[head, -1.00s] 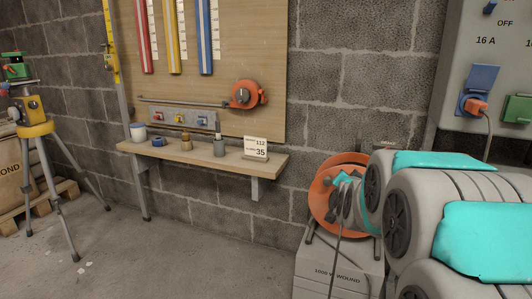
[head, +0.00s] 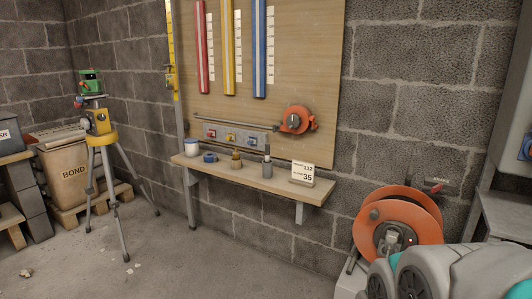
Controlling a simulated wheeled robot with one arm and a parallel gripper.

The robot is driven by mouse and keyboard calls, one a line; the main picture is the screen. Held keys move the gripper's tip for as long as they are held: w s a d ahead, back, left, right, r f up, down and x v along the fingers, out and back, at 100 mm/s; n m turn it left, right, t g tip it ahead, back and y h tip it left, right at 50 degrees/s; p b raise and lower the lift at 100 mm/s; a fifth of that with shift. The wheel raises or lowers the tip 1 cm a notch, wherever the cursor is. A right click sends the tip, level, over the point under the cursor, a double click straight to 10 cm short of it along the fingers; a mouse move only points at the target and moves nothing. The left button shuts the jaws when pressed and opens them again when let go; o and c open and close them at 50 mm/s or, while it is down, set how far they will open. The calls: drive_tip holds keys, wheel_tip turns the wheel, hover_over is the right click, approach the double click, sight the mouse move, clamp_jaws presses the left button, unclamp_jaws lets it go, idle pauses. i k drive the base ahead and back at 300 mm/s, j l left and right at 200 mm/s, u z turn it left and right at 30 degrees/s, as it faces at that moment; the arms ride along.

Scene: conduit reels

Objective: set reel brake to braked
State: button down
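The orange cable reel (head: 367,232) stands at the lower right in the head view, in front of the block wall. A dark part with a red piece (head: 436,187) shows above its right edge; whether this is the brake, and how it is set, I cannot tell. My gripper (head: 393,243) is in front of the reel's lower middle, with my arm coming in from the lower right. The fingers are small and partly lost against the reel. I cannot tell whether they touch it or are open. My arm hides the reel's lower right part.
A wall shelf (head: 255,183) holds small pots and a number card (head: 303,173). A grey bench or cabinet edge (head: 505,215) is at far right.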

sight(438, 187)
drive_tip(key=z, duration=0.75)
